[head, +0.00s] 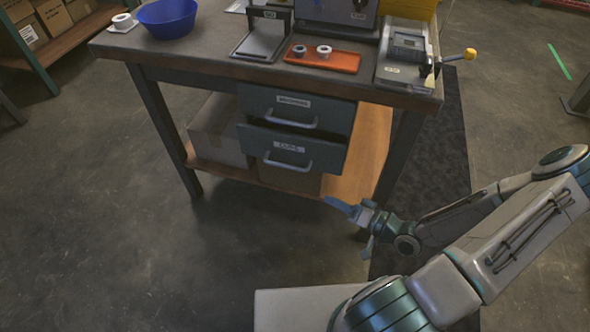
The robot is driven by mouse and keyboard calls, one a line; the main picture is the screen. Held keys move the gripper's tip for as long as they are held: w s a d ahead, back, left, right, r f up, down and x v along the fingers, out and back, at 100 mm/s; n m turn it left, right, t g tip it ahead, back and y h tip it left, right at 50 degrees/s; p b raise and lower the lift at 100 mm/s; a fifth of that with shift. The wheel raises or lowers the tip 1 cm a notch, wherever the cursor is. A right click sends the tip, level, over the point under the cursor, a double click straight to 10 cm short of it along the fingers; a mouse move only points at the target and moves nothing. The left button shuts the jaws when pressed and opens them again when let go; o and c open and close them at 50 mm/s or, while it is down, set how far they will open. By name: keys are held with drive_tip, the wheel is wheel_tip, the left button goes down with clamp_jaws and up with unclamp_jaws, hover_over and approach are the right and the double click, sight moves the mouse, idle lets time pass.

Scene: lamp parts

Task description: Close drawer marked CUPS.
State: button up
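Two grey-green drawers hang under the workbench top. The lower drawer (291,162) has a pale label, too small to read surely but seeming to say CUPS, and a grey bar handle (288,163). It stands partly pulled out, with a dark gap above its front. The upper drawer (296,108) has its own label and handle and looks shut. My gripper (349,229) is low, in front of the bench and right of the lower drawer, apart from it. Its fingers are spread, with nothing between them.
The workbench (215,62) carries a blue bowl (167,17), an orange tray (322,60) with small rings, and a device with a yellow-knobbed lever (469,54). Cardboard boxes (215,130) stand on its lower shelf. The floor in front of the drawers is clear.

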sight(295, 167)
drive_tip(key=w+a+r+t, duration=0.1)
drive_tip(key=w+a+r, duration=0.1)
drive_tip(key=a, duration=0.1)
drive_tip(key=w+a+r+t+y, duration=0.1)
drive_tip(key=w+a+r, duration=0.1)
drive_tip(key=w+a, duration=0.1)
drive_tip(key=w+a+r+m+y+b, duration=0.1)
drive_tip(key=w+a+r, duration=0.1)
drive_tip(key=a, duration=0.2)
drive_tip(key=shift+w+a+t, duration=0.35)
drive_tip(key=shift+a+t, duration=0.05)
drive_tip(key=shift+c, duration=0.3)
